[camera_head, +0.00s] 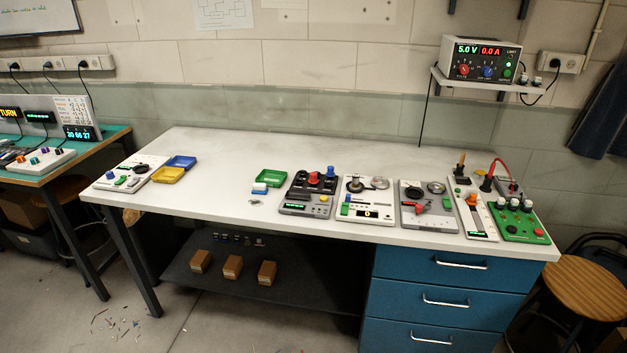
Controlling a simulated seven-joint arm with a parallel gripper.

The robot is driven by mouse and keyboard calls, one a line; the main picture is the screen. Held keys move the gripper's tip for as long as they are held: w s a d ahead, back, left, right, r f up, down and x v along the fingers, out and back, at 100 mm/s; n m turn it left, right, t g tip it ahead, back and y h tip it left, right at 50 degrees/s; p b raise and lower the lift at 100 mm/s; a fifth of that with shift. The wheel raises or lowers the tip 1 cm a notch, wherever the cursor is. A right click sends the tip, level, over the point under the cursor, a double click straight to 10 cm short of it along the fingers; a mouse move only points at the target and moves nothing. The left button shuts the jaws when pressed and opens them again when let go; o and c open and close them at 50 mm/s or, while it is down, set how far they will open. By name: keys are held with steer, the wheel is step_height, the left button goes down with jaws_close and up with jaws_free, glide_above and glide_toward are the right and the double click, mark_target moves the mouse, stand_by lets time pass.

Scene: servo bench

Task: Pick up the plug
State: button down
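Several things here could be the plug, and I cannot tell for sure which one is meant. A dark red upright piece (487,184) stands at the right end of the bench, with a red lead (499,163) arching from its top to the right. Black plugs sit in the wall sockets, such as the black plug (554,64) at the upper right. A small blue-and-white block (260,188) lies near the bench's middle. My gripper is not in view.
The white bench (220,160) is mostly clear left of centre. Device panels crowd its right half, including a green board (521,234). Blue (181,161), yellow (167,175) and green (271,177) trays lie on it. A power supply (481,60) stands on a wall shelf.

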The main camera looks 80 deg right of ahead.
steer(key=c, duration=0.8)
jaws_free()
